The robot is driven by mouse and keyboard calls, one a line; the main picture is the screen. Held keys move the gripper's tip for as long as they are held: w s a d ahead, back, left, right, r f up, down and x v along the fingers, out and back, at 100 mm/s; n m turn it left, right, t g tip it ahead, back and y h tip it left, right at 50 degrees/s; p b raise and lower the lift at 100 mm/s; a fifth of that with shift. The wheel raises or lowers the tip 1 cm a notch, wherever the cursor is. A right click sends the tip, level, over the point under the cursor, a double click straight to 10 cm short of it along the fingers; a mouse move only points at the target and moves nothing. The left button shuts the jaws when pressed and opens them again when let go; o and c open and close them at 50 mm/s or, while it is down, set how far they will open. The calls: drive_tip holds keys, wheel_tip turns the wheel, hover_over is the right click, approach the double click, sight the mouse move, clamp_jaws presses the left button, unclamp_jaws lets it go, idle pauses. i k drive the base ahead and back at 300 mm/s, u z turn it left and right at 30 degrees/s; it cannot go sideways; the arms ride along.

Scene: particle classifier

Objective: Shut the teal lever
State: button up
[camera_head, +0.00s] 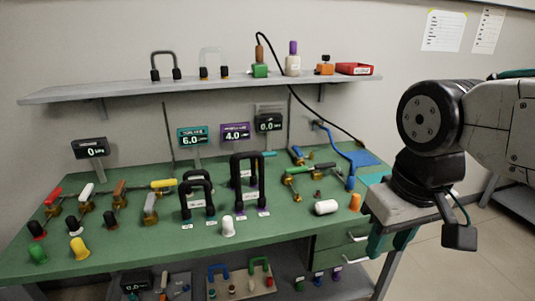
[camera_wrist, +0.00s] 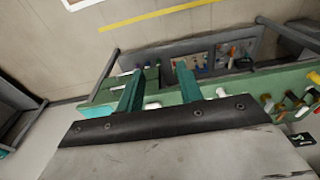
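A small teal bar (camera_head: 270,154), which looks like the teal lever's handle, shows at the back of the green bench. It is partly hidden behind a tall black handle, and its valve body cannot be made out. A green-handled lever (camera_head: 300,170) on a brass valve is nearer, to its right. My gripper (camera_head: 390,243) hangs beyond the bench's right end, well apart from the levers. In the wrist view its two teal fingers (camera_wrist: 158,70) are spread with nothing between them. I cannot pick out the teal lever in the wrist view.
The green bench (camera_head: 130,245) holds several levers at left, black handles (camera_head: 247,180) in the middle, and a white cylinder (camera_head: 326,207) and orange piece (camera_head: 355,202) at right. A grey shelf (camera_head: 215,86) runs above. Open floor (camera_head: 480,250) lies right of the bench.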

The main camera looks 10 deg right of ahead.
sight(269, 154)
drive_tip(key=z, duration=0.45)
drive_tip(key=k, duration=0.55)
drive_tip(key=z, duration=0.55)
drive_tip(key=i, duration=0.6)
drive_tip(key=u, duration=0.9)
drive_tip(key=i, duration=0.5)
drive_tip(key=u, duration=0.65)
